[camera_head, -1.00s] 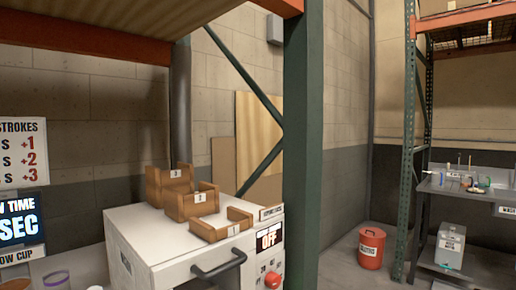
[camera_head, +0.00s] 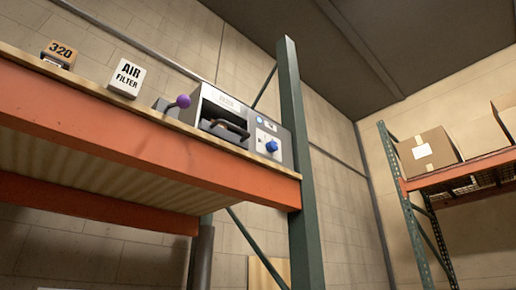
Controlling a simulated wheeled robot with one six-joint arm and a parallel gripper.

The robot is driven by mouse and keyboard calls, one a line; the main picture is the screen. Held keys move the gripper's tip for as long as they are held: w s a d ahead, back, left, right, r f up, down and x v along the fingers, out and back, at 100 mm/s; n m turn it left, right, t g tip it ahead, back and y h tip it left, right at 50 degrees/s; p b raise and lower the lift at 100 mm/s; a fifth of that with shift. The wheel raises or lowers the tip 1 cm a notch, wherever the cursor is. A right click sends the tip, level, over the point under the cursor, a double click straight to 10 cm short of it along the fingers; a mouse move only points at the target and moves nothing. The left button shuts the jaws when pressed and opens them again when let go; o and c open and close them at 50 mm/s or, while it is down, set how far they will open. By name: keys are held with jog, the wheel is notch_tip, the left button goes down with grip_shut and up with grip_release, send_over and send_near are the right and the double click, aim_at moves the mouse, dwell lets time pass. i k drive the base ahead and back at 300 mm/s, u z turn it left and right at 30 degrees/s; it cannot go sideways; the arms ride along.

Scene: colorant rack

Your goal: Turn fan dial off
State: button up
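A grey box-shaped machine (camera_head: 240,108) stands on the orange-edged upper shelf (camera_head: 150,130). A blue dial (camera_head: 271,146) sits on its light front panel at the right end. A small white label and a round blue mark are above the dial, too small to read. I cannot tell from the picture whether this is the fan dial or how it is set. My gripper is not in view.
A purple ball on a lever (camera_head: 182,101) is left of the machine. An "AIR FILTER" box (camera_head: 126,80) and a "320" block (camera_head: 58,52) stand further left. A green post (camera_head: 300,160) rises beside the machine. A cardboard box (camera_head: 428,152) is on the right rack.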

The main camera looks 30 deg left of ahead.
aim_at(272, 146)
jog(key=z, duration=0.25)
jog(key=k, duration=0.35)
jog(key=u, duration=0.95)
jog(key=i, duration=0.65)
jog(key=u, duration=0.6)
